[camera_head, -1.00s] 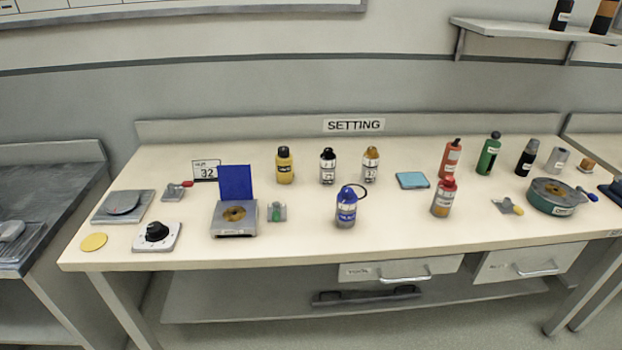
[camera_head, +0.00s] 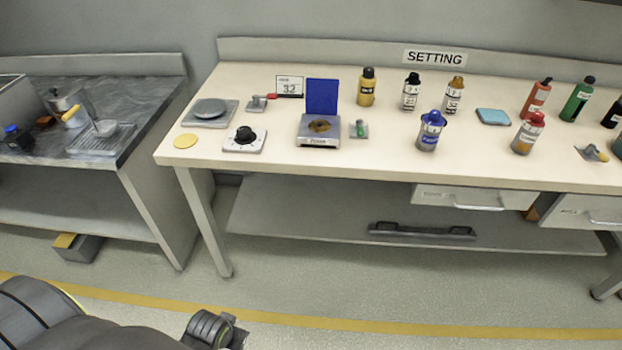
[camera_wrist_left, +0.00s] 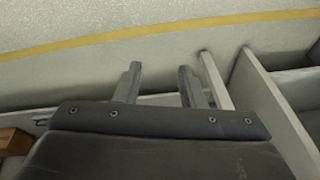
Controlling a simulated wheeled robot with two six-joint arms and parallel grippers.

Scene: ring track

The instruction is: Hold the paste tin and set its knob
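A white plate with a black knob (camera_head: 244,137) sits at the front left of the bench. I cannot read which container is the paste tin. A blue-capped can (camera_head: 431,130) and a red-capped bottle (camera_head: 528,132) stand near the front, with small labels. A grey box with a raised blue lid (camera_head: 320,133) stands right of the knob. My left gripper (camera_wrist_left: 160,86) shows in the left wrist view, its fingers apart and empty, above the floor by a shelf edge. In the head view my left arm lies at the bottom left, clear of the bench. My right gripper is not in view.
The pale bench (camera_head: 370,165) has a SETTING sign (camera_head: 434,57) at the back. A display reading 32 (camera_head: 289,87), a yellow bottle (camera_head: 366,87) and a yellow disc (camera_head: 186,141) are on it. A darker bench (camera_head: 100,90) stands left. Floor in front is open.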

